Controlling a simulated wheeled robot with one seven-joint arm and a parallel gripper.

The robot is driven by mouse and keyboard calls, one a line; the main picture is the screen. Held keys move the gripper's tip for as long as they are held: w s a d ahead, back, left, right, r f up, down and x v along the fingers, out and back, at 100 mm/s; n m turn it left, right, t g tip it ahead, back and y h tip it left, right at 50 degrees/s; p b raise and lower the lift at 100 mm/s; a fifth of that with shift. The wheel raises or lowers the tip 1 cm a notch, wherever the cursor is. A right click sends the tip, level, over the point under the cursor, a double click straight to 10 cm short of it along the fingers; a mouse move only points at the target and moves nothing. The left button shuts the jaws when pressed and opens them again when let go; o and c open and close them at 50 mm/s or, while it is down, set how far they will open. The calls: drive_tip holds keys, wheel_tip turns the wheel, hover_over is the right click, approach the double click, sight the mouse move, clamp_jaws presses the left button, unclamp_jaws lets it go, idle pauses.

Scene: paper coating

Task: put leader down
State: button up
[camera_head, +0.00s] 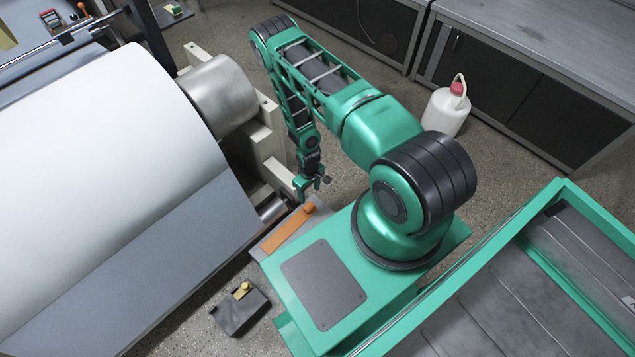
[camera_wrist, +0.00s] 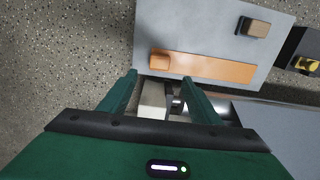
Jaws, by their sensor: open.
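The leader (camera_head: 286,232) looks like an orange strip with a small orange block at one end. It lies on a grey plate (camera_head: 319,212) beside the paper roll. In the wrist view the leader (camera_wrist: 215,69) lies flat across the plate (camera_wrist: 200,25), its block (camera_wrist: 160,61) near my fingertips. My gripper (camera_head: 316,184) is open and empty, just past the block end in the head view. In the wrist view my gripper (camera_wrist: 162,80) has its fingers spread, with the block just beyond them. I cannot tell the height gap.
A large white paper roll (camera_head: 100,130) on a cream frame fills the left. A brown block (camera_wrist: 256,27) sits on the plate in the wrist view. A dark box (camera_head: 238,315) with a yellow knob stands below. A white jug (camera_head: 446,110) stands on the floor, right.

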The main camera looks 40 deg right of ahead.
drive_tip(key=w+d+r+m, duration=0.15)
drive_tip(key=w+r, duration=0.25)
drive_tip(key=r, duration=0.6)
drive_tip(key=w+d+r, duration=0.3)
drive_tip(key=w+r, duration=0.1)
drive_tip(key=r, duration=0.6)
drive_tip(key=s+d+r+m+h, duration=0.1)
drive_tip(key=s+d+r, duration=0.1)
drive_tip(key=r, duration=0.9)
drive_tip(key=s+d+r+m, duration=0.1)
drive_tip(key=d+r, duration=0.1)
drive_tip(key=r, duration=0.9)
drive_tip(key=s+r+m, duration=0.1)
drive_tip(key=s+r, duration=0.4)
drive_tip(key=r, duration=0.3)
drive_tip(key=s+r+m, duration=0.2)
drive_tip(key=s+r, duration=0.4)
drive_tip(key=r, duration=0.3)
drive_tip(key=s+a+r+m, duration=0.1)
drive_tip(key=s+r, duration=0.3)
drive_tip(key=s, duration=0.5)
drive_tip(key=s+a+r+m+y, duration=0.1)
drive_tip(key=s+r, duration=0.4)
drive_tip(key=s, duration=0.3)
drive_tip(key=shift+s+a+r, duration=0.15)
drive_tip(key=shift+s+a, duration=0.05)
drive_tip(key=shift+s, duration=0.2)
